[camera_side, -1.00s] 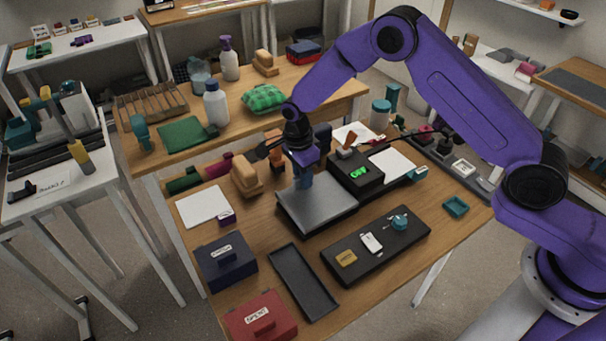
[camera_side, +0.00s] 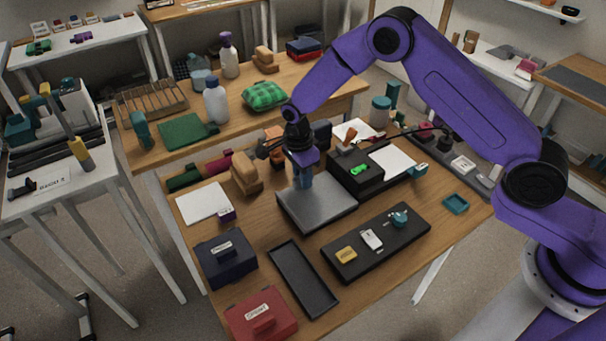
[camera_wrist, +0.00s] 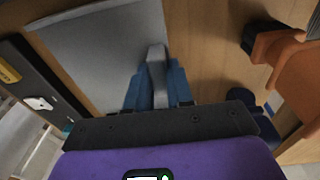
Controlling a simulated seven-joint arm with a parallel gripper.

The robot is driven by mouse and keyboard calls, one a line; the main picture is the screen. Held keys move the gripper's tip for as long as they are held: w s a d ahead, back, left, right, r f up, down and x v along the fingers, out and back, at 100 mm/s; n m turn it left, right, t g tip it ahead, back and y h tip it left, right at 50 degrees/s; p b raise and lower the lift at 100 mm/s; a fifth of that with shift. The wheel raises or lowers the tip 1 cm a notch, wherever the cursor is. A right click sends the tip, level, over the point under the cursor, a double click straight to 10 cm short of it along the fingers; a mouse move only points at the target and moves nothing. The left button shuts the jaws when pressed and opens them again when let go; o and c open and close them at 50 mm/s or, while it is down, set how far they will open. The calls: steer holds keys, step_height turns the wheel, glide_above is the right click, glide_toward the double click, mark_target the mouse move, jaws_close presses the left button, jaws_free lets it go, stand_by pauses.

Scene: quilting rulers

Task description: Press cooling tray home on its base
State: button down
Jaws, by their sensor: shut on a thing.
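The cooling tray (camera_side: 322,212) is a flat grey plate lying near the middle of the wooden table. A dark edge shows under it; I cannot tell its base apart or whether the tray sits flush. In the wrist view the grey plate (camera_wrist: 100,55) fills the upper left. My gripper (camera_side: 303,184) points down at the tray's back part. Its blue fingers (camera_wrist: 155,84) are shut on a grey upright tab that appears to belong to the tray. The fingers hide part of the tab.
A black box with a green display (camera_side: 359,170) stands close behind right of the tray. A black panel (camera_side: 395,236) lies to the front right and an empty dark tray (camera_side: 303,279) in front. Tan blocks (camera_side: 245,175) stand behind left. Bare wood lies between these.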

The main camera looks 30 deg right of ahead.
steer(key=shift+f, duration=0.15)
steer(key=c, duration=0.9)
jaws_free()
steer(key=r, duration=0.5)
steer(key=a+r, duration=0.1)
steer(key=r, duration=1.1)
steer(key=shift+w+a+r, duration=0.15)
steer(key=shift+w+r, duration=0.05)
steer(key=shift+w, duration=0.15)
